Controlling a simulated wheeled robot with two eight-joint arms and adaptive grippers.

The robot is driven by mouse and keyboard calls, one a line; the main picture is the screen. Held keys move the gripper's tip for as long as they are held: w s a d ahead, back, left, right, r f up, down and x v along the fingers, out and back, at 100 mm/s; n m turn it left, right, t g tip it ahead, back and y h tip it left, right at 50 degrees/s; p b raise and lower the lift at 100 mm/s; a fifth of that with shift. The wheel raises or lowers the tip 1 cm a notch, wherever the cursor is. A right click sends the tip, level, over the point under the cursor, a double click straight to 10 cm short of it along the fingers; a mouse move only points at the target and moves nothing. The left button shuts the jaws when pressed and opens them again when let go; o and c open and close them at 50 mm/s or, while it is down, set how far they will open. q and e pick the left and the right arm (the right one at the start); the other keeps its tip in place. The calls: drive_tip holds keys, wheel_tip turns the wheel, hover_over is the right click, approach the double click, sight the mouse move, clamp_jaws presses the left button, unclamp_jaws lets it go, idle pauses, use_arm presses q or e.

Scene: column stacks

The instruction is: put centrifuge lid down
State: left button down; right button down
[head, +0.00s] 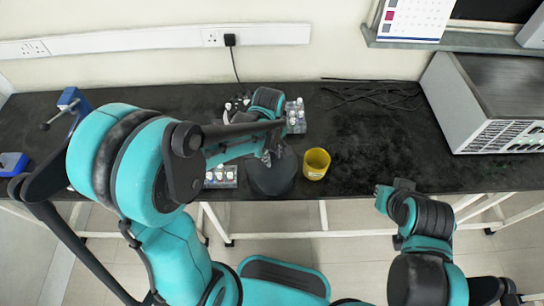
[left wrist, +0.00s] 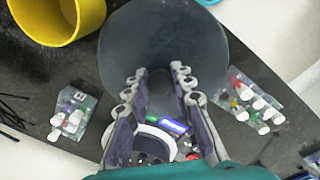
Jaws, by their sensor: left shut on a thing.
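The centrifuge lid (head: 272,178) is a dark, round disc near the table's front edge, beside the yellow cup. It also shows in the left wrist view (left wrist: 165,40), where it fills the upper middle. My left gripper (head: 268,156) is shut on the lid; its two fingers (left wrist: 158,84) close around the lid's middle. I cannot tell whether the lid touches the table. The open centrifuge, with a white rim (left wrist: 155,132) and coloured tubes inside, is partly hidden behind the fingers. My right gripper (head: 384,198) is low at the right, away from the lid, its fingers unclear.
The yellow cup (head: 316,163) stands right of the lid. A large grey machine (head: 490,100) stands at the right. Black cables (head: 370,92) lie at the back.

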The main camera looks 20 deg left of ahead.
use_arm(q)
drive_tip(key=shift+f, duration=0.1)
drive_tip(key=c, duration=1.3)
unclamp_jaws()
drive_tip(key=shift+r, duration=0.4)
wheel_tip(320, 180, up, 11)
drive_tip(key=p, duration=0.4)
drive_tip(key=s+a+r+m+t, duration=0.2)
drive_tip(key=s+m+t, duration=0.1)
drive_tip(key=s+m, duration=0.2)
drive_tip(key=s+a+r+m+t, duration=0.2)
drive_tip(key=s+a+m+t, duration=0.1)
drive_tip(key=s+m, duration=0.2)
drive_tip(key=shift+r+m+t, duration=0.3)
drive_tip(key=shift+m+t, duration=0.1)
drive_tip(key=shift+m, duration=0.7)
